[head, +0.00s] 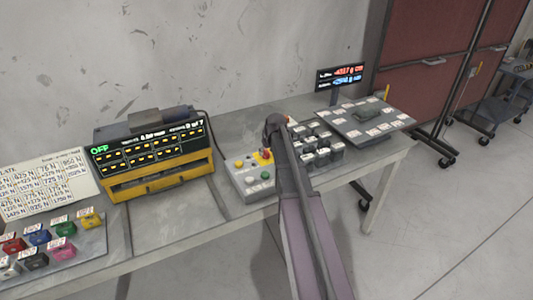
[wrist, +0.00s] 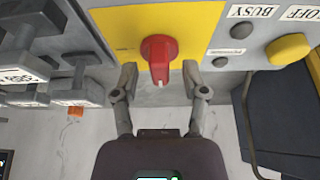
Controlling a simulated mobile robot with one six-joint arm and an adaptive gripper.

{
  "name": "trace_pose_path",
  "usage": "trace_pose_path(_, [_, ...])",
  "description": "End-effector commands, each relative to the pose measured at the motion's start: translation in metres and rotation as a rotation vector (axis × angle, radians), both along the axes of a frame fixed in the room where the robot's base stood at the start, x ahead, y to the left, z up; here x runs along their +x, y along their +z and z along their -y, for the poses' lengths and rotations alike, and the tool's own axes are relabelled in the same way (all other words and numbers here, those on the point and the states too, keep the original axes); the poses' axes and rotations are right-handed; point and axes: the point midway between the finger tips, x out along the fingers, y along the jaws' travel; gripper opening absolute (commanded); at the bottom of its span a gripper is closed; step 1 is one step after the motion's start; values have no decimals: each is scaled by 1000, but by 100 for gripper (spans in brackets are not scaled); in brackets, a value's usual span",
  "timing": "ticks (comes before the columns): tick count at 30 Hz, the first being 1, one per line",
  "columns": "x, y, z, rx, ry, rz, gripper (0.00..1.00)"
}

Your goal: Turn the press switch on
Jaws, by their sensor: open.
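A red rotary switch (wrist: 158,55) sits on a yellow plate (wrist: 112,32) in the wrist view. A pale mark shows on the end of its handle. My gripper (wrist: 160,75) is open, with one finger at each side of the red switch and a gap visible on both sides. In the head view the red switch (head: 267,153) and its grey control box (head: 243,183) are partly hidden by my arm. The press display (head: 150,146), black on a yellow frame, shows OFF in green.
A yellow button (wrist: 288,48) and labels BUSY and OFF are right of the switch in the wrist view. Several grey blocks (head: 322,155) stand close beside the box. A weighing platform (head: 366,122) is farther right, and coloured blocks (head: 50,238) lie at left.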

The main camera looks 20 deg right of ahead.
Motion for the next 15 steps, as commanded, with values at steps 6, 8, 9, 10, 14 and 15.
trace_pose_path(6, [0, 0, 0, 0, 0, 0, 57])
trace_pose_path(8, [0, 0, 0, 0, 0, 0, 57])
trace_pose_path(9, [0, 0, 0, 0, 0, 0, 51])
trace_pose_path(10, [0, 0, 0, 0, 0, 0, 42])
trace_pose_path(14, [0, 0, 0, 0, 0, 0, 4])
trace_pose_path(15, [0, 0, 0, 0, 0, 0, 0])
